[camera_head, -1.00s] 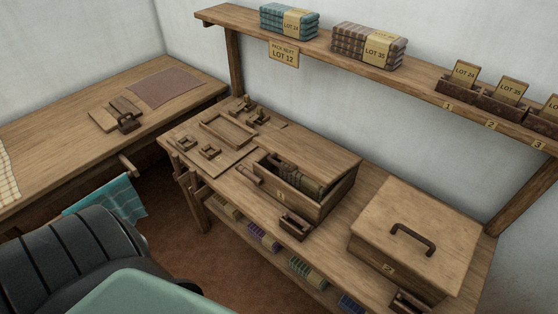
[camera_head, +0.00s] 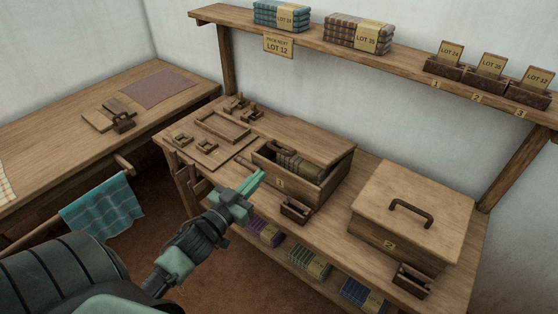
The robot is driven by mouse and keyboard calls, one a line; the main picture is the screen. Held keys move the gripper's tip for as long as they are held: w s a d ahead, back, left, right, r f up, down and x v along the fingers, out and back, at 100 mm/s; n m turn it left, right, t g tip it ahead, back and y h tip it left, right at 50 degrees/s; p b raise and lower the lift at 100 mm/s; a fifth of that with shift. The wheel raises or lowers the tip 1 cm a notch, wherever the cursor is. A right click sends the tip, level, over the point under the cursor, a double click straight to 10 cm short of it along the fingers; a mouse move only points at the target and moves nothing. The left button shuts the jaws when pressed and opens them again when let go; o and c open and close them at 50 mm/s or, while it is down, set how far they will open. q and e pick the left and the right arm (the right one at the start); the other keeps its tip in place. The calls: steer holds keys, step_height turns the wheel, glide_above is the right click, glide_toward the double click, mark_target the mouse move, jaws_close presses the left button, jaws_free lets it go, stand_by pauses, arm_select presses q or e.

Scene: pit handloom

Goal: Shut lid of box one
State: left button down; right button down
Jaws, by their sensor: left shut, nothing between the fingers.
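Box one (camera_head: 287,188), a wooden box with a "1" on its front, stands open on the middle of the bench. Rolled dark and olive cloth (camera_head: 305,166) shows inside it. A flat wooden panel, seemingly its lid (camera_head: 315,136), lies back behind the opening; I cannot tell what it rests on. My left gripper (camera_head: 254,181) has green fingers and is shut and empty. In the picture it is just left of the box's front left corner, apart from the lid. My right gripper is not in view.
Box two (camera_head: 395,242) stands shut to the right, with a dark handle on its lid. Small wooden holders (camera_head: 295,211) stand before both boxes. A tray (camera_head: 224,127) and small wooden pieces lie left. A shelf (camera_head: 390,63) with lot bundles runs above the bench.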

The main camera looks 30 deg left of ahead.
arm_select(q)
step_height(320, 180, up, 6)
steer(key=d+r+t+h, duration=0.1)
steer(key=t, duration=0.1)
steer(key=r+p, duration=0.1)
steer(key=p, duration=0.2)
glide_above(281, 153)
steer(key=d, duration=0.1)
steer(key=shift+m, duration=0.4)
steer(key=shift+s+f, duration=0.25)
steer(key=shift+f, duration=0.45)
steer(key=shift+s+f, duration=0.3)
steer(key=shift+f, duration=0.4)
steer(key=shift+s+f, duration=0.25)
steer(key=shift+f, duration=0.45)
steer(key=shift+b, duration=0.3)
